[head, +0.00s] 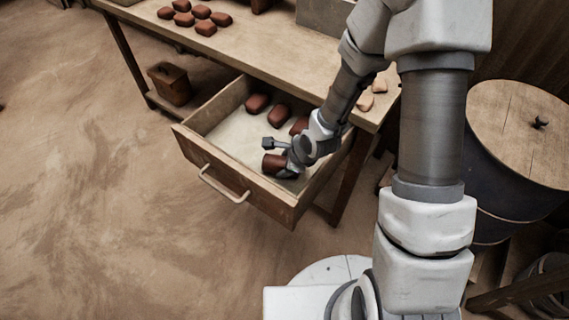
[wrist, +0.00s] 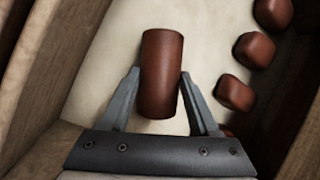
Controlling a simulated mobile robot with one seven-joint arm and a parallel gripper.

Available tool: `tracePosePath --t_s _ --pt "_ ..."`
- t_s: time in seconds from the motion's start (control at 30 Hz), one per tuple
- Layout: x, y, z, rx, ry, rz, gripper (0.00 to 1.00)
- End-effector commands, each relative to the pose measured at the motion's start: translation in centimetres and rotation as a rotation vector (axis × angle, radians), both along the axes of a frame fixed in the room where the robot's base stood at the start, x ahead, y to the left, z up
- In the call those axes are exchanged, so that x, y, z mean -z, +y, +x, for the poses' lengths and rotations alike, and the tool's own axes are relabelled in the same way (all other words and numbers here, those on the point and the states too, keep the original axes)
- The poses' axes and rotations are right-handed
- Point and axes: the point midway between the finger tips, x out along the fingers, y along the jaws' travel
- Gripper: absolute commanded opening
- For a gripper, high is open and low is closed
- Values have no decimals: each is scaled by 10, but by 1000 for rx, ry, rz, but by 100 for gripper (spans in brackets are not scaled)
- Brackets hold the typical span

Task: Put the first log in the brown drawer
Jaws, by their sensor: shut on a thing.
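The brown drawer (head: 178,140) is pulled open from the table, with a pale bottom and a metal handle. In the wrist view its wooden side wall (wrist: 62,50) runs along the left. My gripper (head: 280,153) is inside the drawer, near its front right part. It is shut on a reddish-brown log (head: 274,164), a short cylinder. The log (wrist: 162,72) lies between both fingers (wrist: 158,88) in the wrist view and extends beyond the fingertips. I cannot tell whether it touches the drawer bottom.
Several reddish-brown pieces, one of them (head: 257,103), lie in the drawer beyond my gripper. More pieces (head: 205,27) rest on the tabletop (head: 262,45). A small wooden box (head: 170,83) stands on the shelf below. A lidded barrel (head: 520,140) stands at the right.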

Motion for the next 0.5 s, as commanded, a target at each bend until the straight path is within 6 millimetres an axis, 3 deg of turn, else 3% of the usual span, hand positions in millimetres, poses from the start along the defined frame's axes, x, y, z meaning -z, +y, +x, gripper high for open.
tracePosePath --t_s 0.13,0.17,0.2,0.33,0.5 --pt "1 0 1 0 -1 1 0" --pt "2 0 0 0 0 0 64" --pt "1 0 0 -1 0 0 71" --pt "1 0 0 -1 0 0 92" --pt "1 0 0 -1 0 0 92"
